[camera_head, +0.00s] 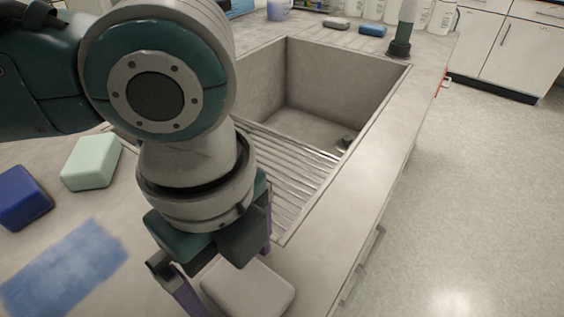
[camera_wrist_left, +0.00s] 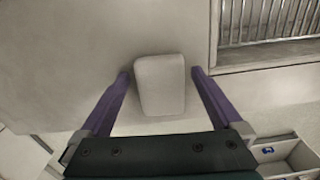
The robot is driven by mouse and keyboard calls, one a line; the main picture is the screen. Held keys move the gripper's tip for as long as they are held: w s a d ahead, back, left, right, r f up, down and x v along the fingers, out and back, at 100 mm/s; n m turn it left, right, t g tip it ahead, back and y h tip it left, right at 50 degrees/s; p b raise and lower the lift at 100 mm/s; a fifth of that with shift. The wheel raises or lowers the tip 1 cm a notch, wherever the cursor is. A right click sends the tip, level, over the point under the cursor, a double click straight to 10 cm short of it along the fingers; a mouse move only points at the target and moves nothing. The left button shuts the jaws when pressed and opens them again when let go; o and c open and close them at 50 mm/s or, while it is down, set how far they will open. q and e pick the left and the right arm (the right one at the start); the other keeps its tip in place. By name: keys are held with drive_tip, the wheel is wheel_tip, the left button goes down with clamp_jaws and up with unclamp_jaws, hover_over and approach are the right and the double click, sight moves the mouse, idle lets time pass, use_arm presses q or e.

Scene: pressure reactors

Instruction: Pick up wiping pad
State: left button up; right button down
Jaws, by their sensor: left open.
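A pale grey pad (camera_head: 248,291), block-shaped with rounded corners, lies on the counter near its front edge. In the left wrist view the pad (camera_wrist_left: 160,86) shows between the two purple fingers, with a small gap on each side. My left gripper (camera_head: 228,268) is open and points down over the pad, and its wrist partly hides the pad in the head view. The frames do not clearly show how far the fingertips are above the counter. A mint green pad (camera_head: 91,162) and a dark blue pad (camera_head: 24,198) lie to the left. My right gripper is not in view.
A sink (camera_head: 345,100) with a ribbed drainer (camera_head: 290,165) lies just beyond the gripper. A flat blue patch (camera_head: 65,268) is on the counter at left. Bottles, a grey pad (camera_head: 336,23) and a blue pad (camera_head: 373,30) stand beyond the sink. The floor at right is clear.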

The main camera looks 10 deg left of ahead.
sight(233, 274)
use_arm(q)
drive_tip(key=c, duration=1.2)
drive_tip(key=shift+c, duration=0.2)
drive_tip(key=shift+r, duration=0.15)
wheel_tip(233, 274, up, 20)
drive_tip(key=p, duration=0.4)
